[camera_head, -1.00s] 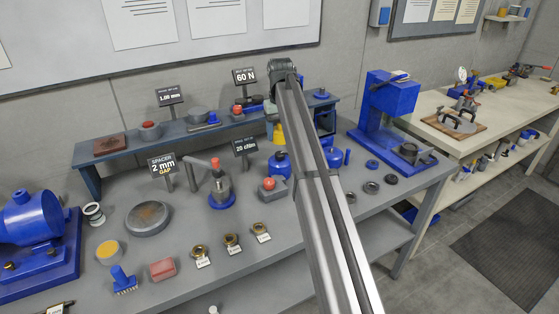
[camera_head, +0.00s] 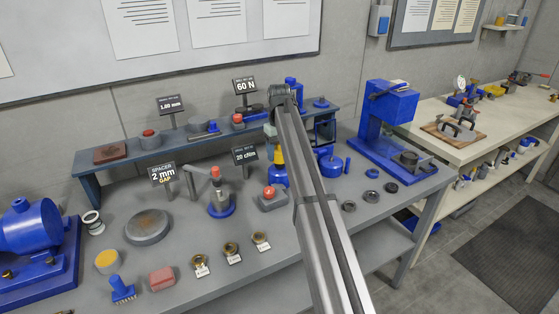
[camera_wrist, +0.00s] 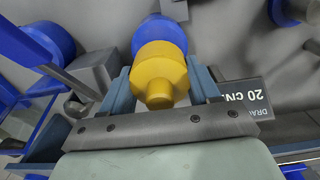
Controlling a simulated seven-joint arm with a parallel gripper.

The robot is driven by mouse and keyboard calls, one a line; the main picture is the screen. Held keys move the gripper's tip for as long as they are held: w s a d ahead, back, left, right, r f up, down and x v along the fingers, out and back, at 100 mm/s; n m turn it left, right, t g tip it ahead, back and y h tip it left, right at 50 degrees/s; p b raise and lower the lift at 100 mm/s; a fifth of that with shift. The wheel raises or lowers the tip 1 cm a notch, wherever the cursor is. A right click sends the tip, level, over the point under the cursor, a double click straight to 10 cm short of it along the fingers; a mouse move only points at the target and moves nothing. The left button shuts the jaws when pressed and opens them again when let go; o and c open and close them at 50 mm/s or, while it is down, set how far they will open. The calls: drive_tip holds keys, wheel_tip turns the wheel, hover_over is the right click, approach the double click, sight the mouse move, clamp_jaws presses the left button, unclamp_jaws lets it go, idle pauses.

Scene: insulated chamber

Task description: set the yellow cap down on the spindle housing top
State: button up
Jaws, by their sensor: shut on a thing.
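The yellow cap (camera_wrist: 160,72) sits between the two fingers of my gripper (camera_wrist: 161,88) in the wrist view, and the gripper is shut on it. A blue cylinder (camera_wrist: 158,32), seemingly the spindle housing, lies directly beyond the cap along the line of sight. In the head view the yellow cap (camera_head: 278,156) is right above the blue housing (camera_head: 279,177) on the grey bench, close to its top. I cannot tell whether cap and housing touch. My arm hides the right side of both, and most of the gripper, in the head view.
A grey block with a red knob (camera_head: 271,197) stands in front of the housing. The 20 cNm sign (camera_head: 245,155) is just to its left, and a blue shelf (camera_head: 130,160) runs behind. A blue-based part with a red top (camera_head: 219,200) stands further left.

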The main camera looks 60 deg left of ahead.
sight(280, 160)
drive_tip(key=shift+f, duration=1.8)
drive_tip(key=o, duration=1)
drive_tip(key=shift+f, duration=0.15)
drive_tip(key=shift+o, duration=0.2)
wheel_tip(280, 160, up, 12)
drive_tip(key=shift+r, duration=0.15)
